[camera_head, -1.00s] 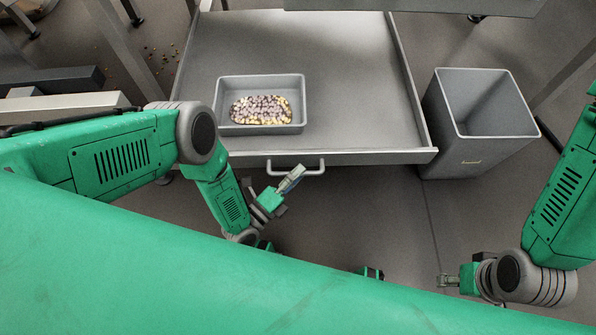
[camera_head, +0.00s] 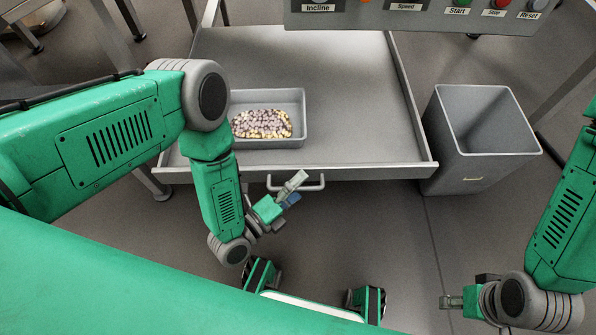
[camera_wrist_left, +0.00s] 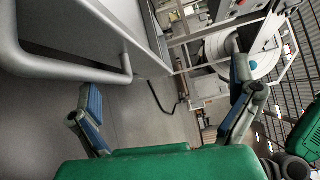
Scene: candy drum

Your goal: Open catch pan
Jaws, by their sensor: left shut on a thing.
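The catch pan (camera_head: 345,75) is a wide grey metal tray under the machine, with low side walls and a front lip. Its U-shaped handle (camera_head: 318,186) hangs at the front; in the left wrist view the handle (camera_wrist_left: 75,72) passes close to the tip of one finger.
A grey box (camera_head: 267,143) of brown and yellow candies (camera_head: 262,124) sits in the pan at the left. A grey bin (camera_head: 480,165) stands on the floor right of the pan. A control panel (camera_head: 400,18) overhangs the back. Floor before the pan is clear.

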